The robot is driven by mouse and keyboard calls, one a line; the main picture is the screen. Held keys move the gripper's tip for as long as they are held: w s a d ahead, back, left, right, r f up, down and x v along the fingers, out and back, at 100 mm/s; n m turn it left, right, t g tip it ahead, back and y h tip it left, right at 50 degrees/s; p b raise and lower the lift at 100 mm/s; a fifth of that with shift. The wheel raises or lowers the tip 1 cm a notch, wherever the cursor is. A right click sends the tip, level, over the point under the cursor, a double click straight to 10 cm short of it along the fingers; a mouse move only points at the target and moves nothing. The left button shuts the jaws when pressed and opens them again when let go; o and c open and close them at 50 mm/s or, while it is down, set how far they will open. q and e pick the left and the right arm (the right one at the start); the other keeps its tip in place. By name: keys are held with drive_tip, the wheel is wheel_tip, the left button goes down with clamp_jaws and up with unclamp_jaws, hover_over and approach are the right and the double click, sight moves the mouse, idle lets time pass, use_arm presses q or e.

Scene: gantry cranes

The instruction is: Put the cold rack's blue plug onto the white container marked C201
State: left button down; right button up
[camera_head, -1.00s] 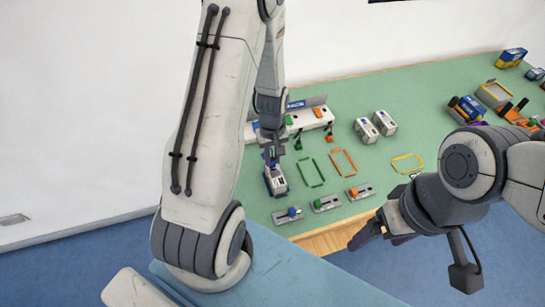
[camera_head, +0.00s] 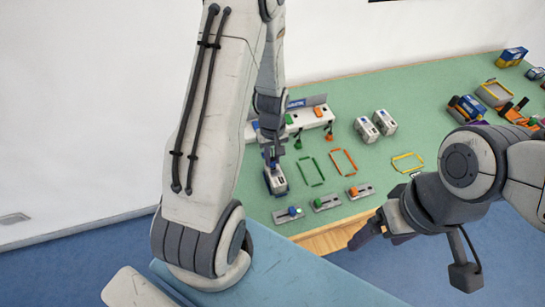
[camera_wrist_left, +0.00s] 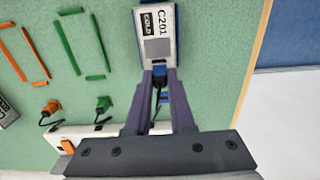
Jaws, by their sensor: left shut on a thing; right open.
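The white container marked C201 (camera_wrist_left: 157,38) stands on the green table, also seen in the head view (camera_head: 276,184). My left gripper (camera_wrist_left: 160,74) is shut on the blue plug (camera_wrist_left: 161,76), which is mostly hidden between the fingers at the container's near end. I cannot tell whether the plug is seated. A dark cable (camera_wrist_left: 156,108) runs from it towards the white cold rack (camera_wrist_left: 110,133), also visible behind my left arm in the head view (camera_head: 312,119). My right gripper (camera_head: 365,236) is open and empty beyond the table's front edge.
Green (camera_head: 311,172) and orange (camera_head: 343,162) outlines lie right of the container. Grey plates with blue (camera_head: 291,212), green (camera_head: 321,203) and orange (camera_head: 358,192) pieces line the front edge. Two white containers (camera_head: 366,130) (camera_head: 385,122) stand behind. Green (camera_wrist_left: 103,104) and orange (camera_wrist_left: 51,107) plugs hang at the rack.

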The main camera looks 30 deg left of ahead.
use_arm(q)
drive_tip(key=shift+f, duration=0.15)
idle(0.4)
drive_tip(key=shift+c, duration=1.1)
unclamp_jaws()
drive_tip(key=shift+r+p, duration=3.15)
drive_tip(key=shift+r, duration=0.4)
